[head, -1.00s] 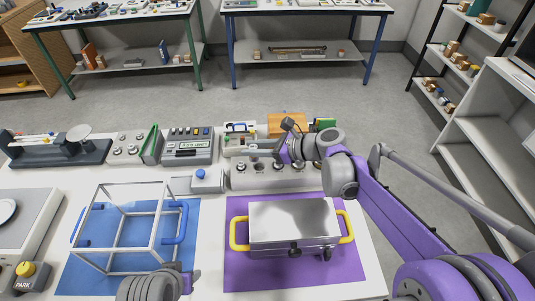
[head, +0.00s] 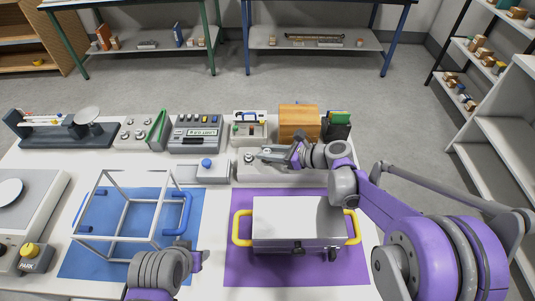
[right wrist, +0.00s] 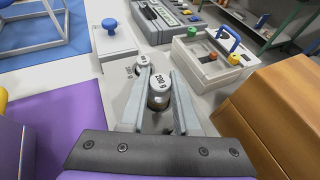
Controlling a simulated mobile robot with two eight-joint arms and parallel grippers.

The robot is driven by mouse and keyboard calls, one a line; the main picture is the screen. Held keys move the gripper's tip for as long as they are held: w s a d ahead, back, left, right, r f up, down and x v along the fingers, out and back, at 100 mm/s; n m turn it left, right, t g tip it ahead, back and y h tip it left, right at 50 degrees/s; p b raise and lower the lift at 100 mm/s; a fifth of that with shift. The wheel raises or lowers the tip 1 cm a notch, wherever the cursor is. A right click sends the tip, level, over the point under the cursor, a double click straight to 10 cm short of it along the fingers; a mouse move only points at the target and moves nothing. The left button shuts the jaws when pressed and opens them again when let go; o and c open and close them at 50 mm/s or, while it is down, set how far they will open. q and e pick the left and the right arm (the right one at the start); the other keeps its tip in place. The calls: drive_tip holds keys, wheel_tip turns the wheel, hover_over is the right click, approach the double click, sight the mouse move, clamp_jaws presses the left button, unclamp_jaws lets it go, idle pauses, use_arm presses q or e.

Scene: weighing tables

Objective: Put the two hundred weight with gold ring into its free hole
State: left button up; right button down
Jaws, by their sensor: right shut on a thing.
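The two hundred weight (right wrist: 159,84) is a short grey metal cylinder with a "200 g" top and a darker, brownish band around it. My right gripper (right wrist: 160,95) is shut on it, one finger on each side, and the weight looks upright. In the head view my right gripper (head: 272,154) is over the long grey weight block (head: 285,173). I cannot tell whether the weight's base touches the block. Another small weight (right wrist: 143,61) stands just beyond the fingers. The free hole is not clear to see. My left gripper (head: 196,260) is at the front left; its fingers are unclear.
A silver case (head: 297,222) with yellow handles stands on the purple mat (head: 240,270). A white frame (head: 125,212) with a blue handle stands on the blue mat (head: 80,262). A wooden box (right wrist: 275,110) and a white tray (right wrist: 212,58) are close by the right gripper.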

drive_tip(key=shift+f, duration=0.4)
drive_tip(key=shift+f, duration=0.2)
drive_tip(key=c, duration=0.6)
unclamp_jaws()
drive_tip(key=shift+c, duration=0.2)
drive_tip(key=shift+r, duration=0.25)
drive_tip(key=v, duration=1.2)
drive_tip(key=shift+f, duration=0.1)
